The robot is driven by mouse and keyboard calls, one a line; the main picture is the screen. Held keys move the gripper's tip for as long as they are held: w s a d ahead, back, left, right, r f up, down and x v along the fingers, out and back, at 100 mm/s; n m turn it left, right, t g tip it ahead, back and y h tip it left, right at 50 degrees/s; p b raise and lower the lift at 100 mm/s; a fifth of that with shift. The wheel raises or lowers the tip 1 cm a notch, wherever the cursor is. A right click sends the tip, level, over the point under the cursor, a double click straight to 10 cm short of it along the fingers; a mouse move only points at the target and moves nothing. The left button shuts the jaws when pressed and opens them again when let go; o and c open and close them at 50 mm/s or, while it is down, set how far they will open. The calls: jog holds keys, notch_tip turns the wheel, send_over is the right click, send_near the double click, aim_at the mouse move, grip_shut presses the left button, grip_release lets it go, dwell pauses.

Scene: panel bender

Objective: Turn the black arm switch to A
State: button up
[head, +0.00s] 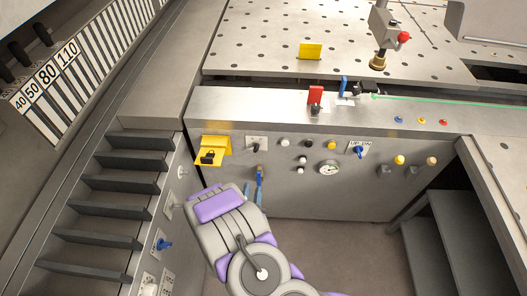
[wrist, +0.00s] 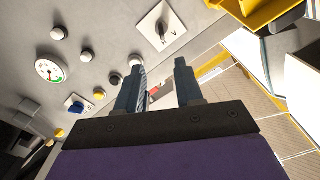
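The black arm switch (head: 257,148) sits on a small white plate on the front of the grey control panel, right of the yellow bracket. In the wrist view the black switch (wrist: 162,30) shows on its tilted white plate, with the letters A and H on the plate. Its exact setting is hard to read. My gripper (head: 254,180) is in front of the panel, below the switch in the head view. In the wrist view my gripper (wrist: 160,66) has its two dark fingers apart with nothing between them. The fingers are apart from the switch.
A yellow bracket with a black part (head: 211,152) juts out left of the switch. Right of it are several buttons, a round gauge (head: 328,169) and a blue UP-DN switch (head: 359,151). Dark slats lie at left.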

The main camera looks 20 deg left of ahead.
aim_at(256, 152)
jog(key=b+x, duration=0.3)
jog(key=x, duration=1.4)
jog(key=shift+w+a+r, duration=0.1)
jog(key=shift+w+a, duration=0.05)
jog(key=shift+a, duration=0.1)
jog(key=shift+c, duration=0.4)
grip_shut()
